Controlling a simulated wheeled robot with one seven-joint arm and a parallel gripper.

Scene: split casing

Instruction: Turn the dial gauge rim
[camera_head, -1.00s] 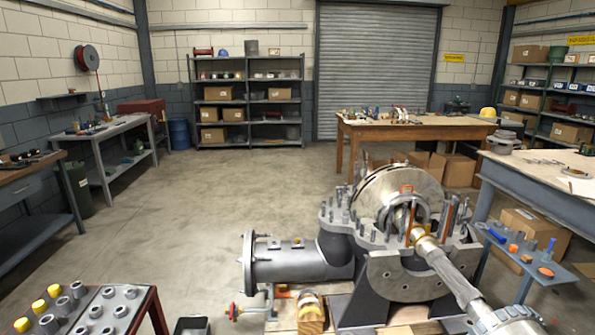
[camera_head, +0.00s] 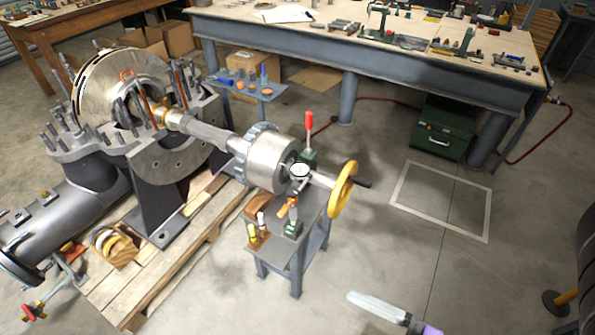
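The dial gauge (camera_head: 299,170) shows a small white round face with a dark rim, tilted upward. It sits just right of the large grey cylinder on the shaft end, above a small grey stand. Its markings are too small to read. A pale grey narrow piece with a dark band and a purple end comes in at the bottom edge. It looks like my gripper (camera_head: 378,306), well below and to the right of the gauge and apart from it. Its fingers cannot be told apart, and nothing shows held in it.
The split casing (camera_head: 180,160) stands on a wooden pallet (camera_head: 190,250) at left. A yellow handwheel (camera_head: 342,190) and a red-handled lever (camera_head: 309,125) flank the gauge. The small stand (camera_head: 284,240) carries small tools. A long workbench (camera_head: 400,75) is behind. Open floor lies at right.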

